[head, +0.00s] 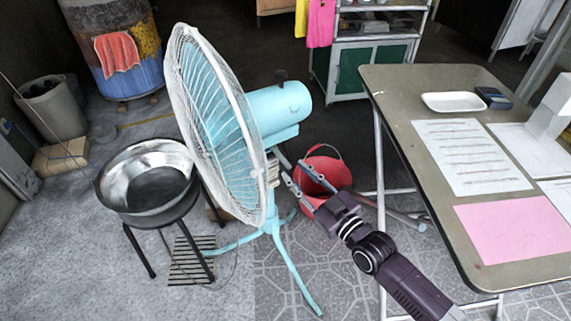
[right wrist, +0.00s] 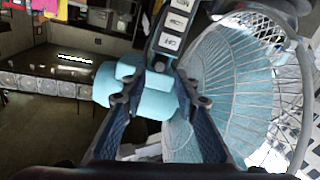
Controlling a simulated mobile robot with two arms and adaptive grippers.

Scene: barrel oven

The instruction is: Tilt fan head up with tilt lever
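A turquoise standing fan (head: 283,107) with a white wire cage faces left in the head view. Its motor housing has a small dark knob on top, and its neck stands below. My right gripper (head: 296,173) is open and empty, just right of the neck, below the housing. In the right wrist view, my right gripper (right wrist: 160,88) has its fingers spread, with turquoise fan parts (right wrist: 150,103) showing between and beyond them. I cannot tell whether they touch. The tilt lever cannot be made out surely in either view. My left gripper is not in view.
A red bucket (head: 325,172) stands on the floor behind my right gripper. A table (head: 405,92) with papers and a white tray (head: 454,102) is on the right. A metal bowl (head: 150,180) on a stool stands left of the fan.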

